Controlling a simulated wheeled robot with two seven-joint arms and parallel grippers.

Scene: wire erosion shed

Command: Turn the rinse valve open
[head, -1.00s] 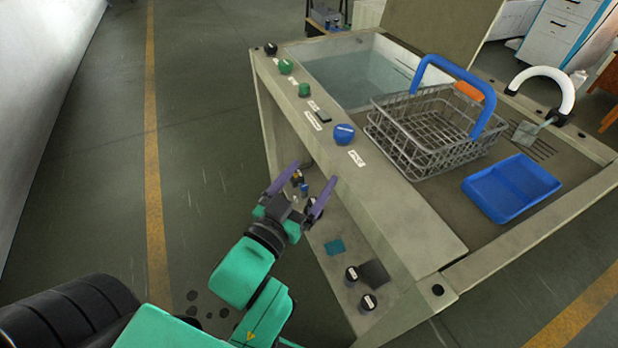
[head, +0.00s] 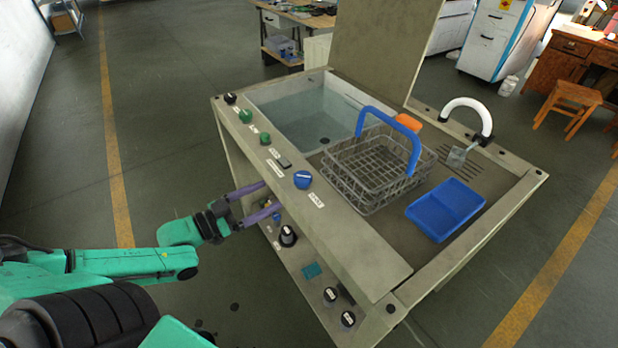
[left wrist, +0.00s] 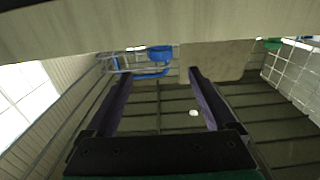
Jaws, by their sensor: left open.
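A blue knob (head: 303,179) sits on top of the station's pale front rail, beside a small label I cannot read. Small brass and blue fittings (head: 276,216) show below the rail, partly hidden by my gripper; I cannot tell which part is the rinse valve. My left gripper (head: 271,197) is open, its purple fingers reaching towards the rail's front, left of and below the blue knob. In the left wrist view its fingers (left wrist: 157,75) are spread with nothing between them, and a pale beam crosses the top. My right gripper is not in view.
The rail (head: 355,244) also carries green knobs (head: 246,116) and a black knob. A lower panel holds more black knobs (head: 288,236). Behind are a water basin (head: 300,115), a wire basket (head: 365,180) with a blue handle, and a blue tray (head: 445,209).

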